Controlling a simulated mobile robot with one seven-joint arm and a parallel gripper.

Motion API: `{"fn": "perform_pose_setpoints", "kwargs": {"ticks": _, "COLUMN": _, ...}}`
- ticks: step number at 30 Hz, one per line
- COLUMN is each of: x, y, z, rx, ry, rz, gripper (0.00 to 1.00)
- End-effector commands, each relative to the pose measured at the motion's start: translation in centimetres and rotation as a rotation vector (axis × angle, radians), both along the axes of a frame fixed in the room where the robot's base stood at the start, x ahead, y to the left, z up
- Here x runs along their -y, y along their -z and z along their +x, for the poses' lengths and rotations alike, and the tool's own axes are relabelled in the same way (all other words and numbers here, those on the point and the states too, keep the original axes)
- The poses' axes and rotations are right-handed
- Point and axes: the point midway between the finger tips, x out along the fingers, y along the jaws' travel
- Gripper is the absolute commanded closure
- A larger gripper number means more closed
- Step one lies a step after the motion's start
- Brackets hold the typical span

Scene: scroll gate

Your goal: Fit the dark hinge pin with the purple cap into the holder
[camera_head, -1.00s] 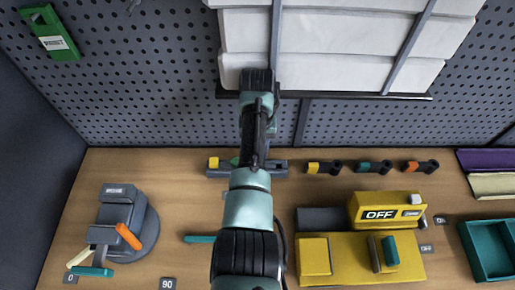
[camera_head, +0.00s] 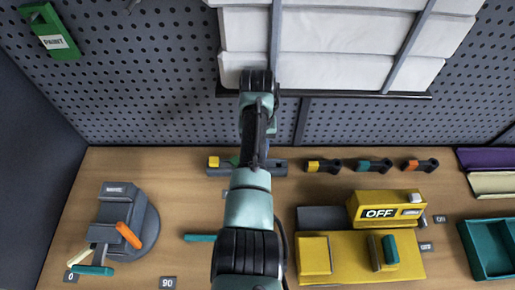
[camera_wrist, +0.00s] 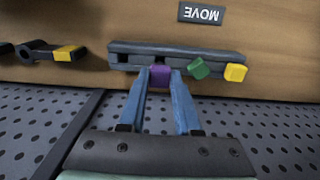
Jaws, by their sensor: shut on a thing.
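The dark holder (camera_wrist: 180,48) is a long bar with square openings, lying on the wooden bench; its right end shows past my arm in the head view (camera_head: 278,168). My gripper (camera_wrist: 160,84) is shut on the purple cap (camera_wrist: 160,75) of the hinge pin, at the holder's near side. The cap lies between an empty opening (camera_wrist: 122,58) and a tilted green cap (camera_wrist: 198,68); a yellow cap (camera_wrist: 236,72) is at the holder's end. The pin's dark body is hidden, so I cannot tell how deep it sits. My arm hides the gripper in the head view.
Pieces with yellow (camera_head: 313,166), teal (camera_head: 363,165) and orange (camera_head: 411,165) ends lie right of the holder. A yellow "OFF" box (camera_head: 378,211) stands front right, a grey rotary device (camera_head: 125,225) front left. A pegboard wall (camera_head: 165,95) rises close behind the holder.

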Motion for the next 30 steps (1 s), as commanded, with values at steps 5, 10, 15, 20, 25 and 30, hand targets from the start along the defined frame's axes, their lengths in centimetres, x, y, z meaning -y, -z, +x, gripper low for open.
{"fn": "perform_pose_setpoints", "kwargs": {"ticks": 5, "x": 0.0, "y": 0.4, "z": 0.0, "rx": 0.001, "ry": 0.000, "rz": 0.000, "gripper": 1.00}}
{"fn": "perform_pose_setpoints", "kwargs": {"ticks": 10, "x": 0.0, "y": 0.8, "z": 0.0, "rx": 0.001, "ry": 0.000, "rz": 0.000, "gripper": 1.00}}
{"fn": "perform_pose_setpoints", "kwargs": {"ticks": 15, "x": 0.0, "y": 1.1, "z": 0.0, "rx": 0.001, "ry": 0.000, "rz": 0.000, "gripper": 1.00}}
{"fn": "perform_pose_setpoints", "kwargs": {"ticks": 20, "x": 0.0, "y": 1.4, "z": 0.0, "rx": 0.001, "ry": 0.000, "rz": 0.000, "gripper": 1.00}}
{"fn": "perform_pose_setpoints", "kwargs": {"ticks": 25, "x": 0.0, "y": 1.8, "z": 0.0, "rx": 0.001, "ry": 0.000, "rz": 0.000, "gripper": 1.00}}
{"fn": "perform_pose_setpoints", "kwargs": {"ticks": 30, "x": 0.0, "y": 2.1, "z": 0.0, "rx": 0.001, "ry": 0.000, "rz": 0.000, "gripper": 1.00}}
